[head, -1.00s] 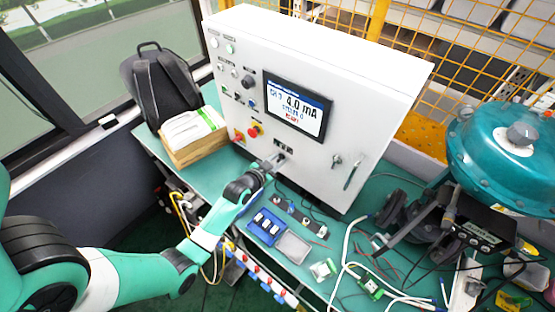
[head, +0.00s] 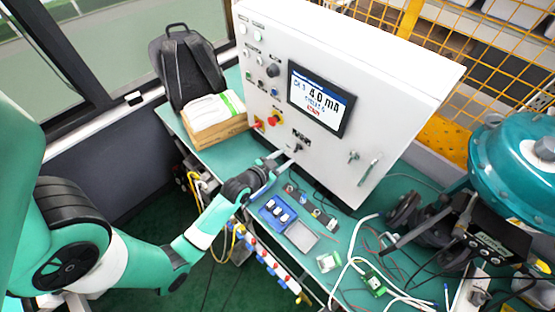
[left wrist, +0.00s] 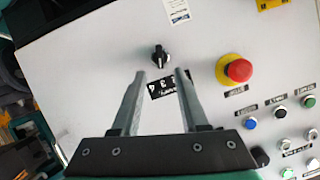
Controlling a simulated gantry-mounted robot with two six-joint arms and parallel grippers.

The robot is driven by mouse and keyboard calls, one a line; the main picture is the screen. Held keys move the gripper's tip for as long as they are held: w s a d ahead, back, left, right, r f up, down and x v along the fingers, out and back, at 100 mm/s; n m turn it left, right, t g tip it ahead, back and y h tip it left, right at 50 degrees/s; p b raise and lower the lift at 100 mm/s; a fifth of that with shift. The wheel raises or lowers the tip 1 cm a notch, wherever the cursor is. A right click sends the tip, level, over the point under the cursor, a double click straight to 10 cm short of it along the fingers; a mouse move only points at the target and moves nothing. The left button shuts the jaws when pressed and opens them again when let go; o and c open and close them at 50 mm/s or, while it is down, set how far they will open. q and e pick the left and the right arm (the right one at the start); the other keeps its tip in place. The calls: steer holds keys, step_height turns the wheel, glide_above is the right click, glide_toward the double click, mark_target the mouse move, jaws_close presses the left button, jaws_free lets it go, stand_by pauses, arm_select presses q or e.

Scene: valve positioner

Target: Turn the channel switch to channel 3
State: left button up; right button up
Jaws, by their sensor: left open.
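The channel switch is a small black knob with a pale pointer mark, on the white cabinet face. It shows in the left wrist view (left wrist: 160,56), beside a black label (left wrist: 168,83) with white numerals that appear upside down. My left gripper (left wrist: 160,74) is open and empty, its two fingers pointing at the panel around the label, with the knob just beyond the fingertips. In the head view the left gripper (head: 288,159) reaches the lower part of the white cabinet (head: 380,120). The screen (head: 320,98) reads 4.0 mA; its channel digit is too small to read surely.
A red emergency stop (left wrist: 238,70) on a yellow ring sits right of the switch in the left wrist view, near several small buttons. On the green bench are a blue tray (head: 268,213), cables and a teal valve actuator (head: 515,160). A backpack (head: 187,65) stands behind a box.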

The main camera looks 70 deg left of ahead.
arm_select(q)
steer(key=v, duration=0.4)
steer(key=shift+s+d+r, duration=0.15)
steer(key=shift+s+d, duration=0.05)
steer(key=shift+s, duration=0.1)
